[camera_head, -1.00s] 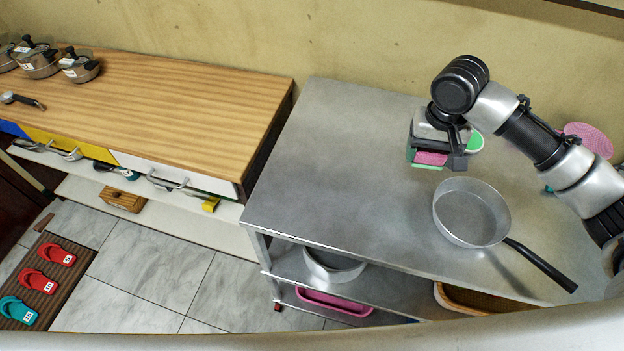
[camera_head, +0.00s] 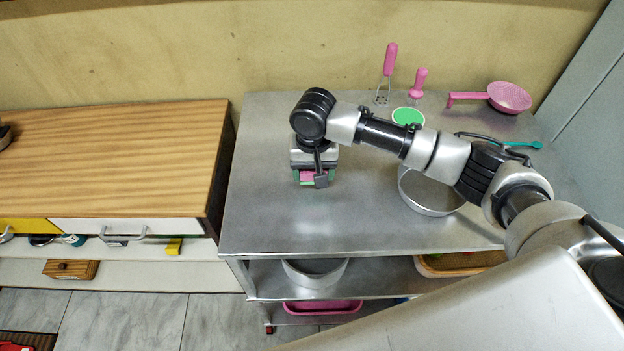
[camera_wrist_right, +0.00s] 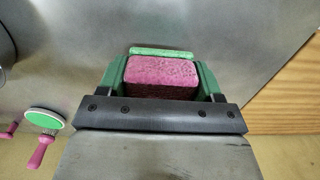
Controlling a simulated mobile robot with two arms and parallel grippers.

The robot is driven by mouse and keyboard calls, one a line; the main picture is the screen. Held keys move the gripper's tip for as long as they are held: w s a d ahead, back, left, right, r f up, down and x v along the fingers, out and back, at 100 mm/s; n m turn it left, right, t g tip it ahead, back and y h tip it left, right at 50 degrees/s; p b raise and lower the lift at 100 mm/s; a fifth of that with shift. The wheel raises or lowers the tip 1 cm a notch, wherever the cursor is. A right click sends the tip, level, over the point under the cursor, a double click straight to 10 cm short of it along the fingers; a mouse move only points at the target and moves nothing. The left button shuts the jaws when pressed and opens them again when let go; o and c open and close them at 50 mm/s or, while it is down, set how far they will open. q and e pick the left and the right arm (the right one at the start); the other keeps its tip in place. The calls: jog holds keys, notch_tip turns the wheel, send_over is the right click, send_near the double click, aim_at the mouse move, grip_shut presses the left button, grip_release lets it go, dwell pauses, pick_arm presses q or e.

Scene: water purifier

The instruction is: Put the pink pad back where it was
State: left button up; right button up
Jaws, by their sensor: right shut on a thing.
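The pink pad (camera_wrist_right: 162,75) is between the two green fingers of my right gripper (camera_wrist_right: 162,82), which is shut on it. A green strip lies along the pad's far edge in the right wrist view. In the head view the pink pad (camera_head: 307,176) shows in my right gripper (camera_head: 312,180), over the left part of the metal table (camera_head: 290,222). I cannot tell whether the pad touches the tabletop. My left gripper is not in view.
A pan (camera_head: 425,195) stands partly behind my right arm. A green disc (camera_head: 408,116), pink-handled whisk (camera_head: 388,65), pink-handled tool (camera_head: 418,82) and pink strainer (camera_head: 508,97) are at the back. A wooden counter (camera_head: 120,150) stands left across a gap. The table's front left is clear.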

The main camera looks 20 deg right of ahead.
aim_at(313, 189)
jog(key=shift+a+f, duration=0.15)
jog(key=shift+f, duration=2)
jog(key=shift+f, duration=0.1)
jog(key=o, duration=0.9)
jog(key=shift+c, duration=0.2)
notch_tip(313, 189, up, 12)
jog(key=shift+r, duration=0.15)
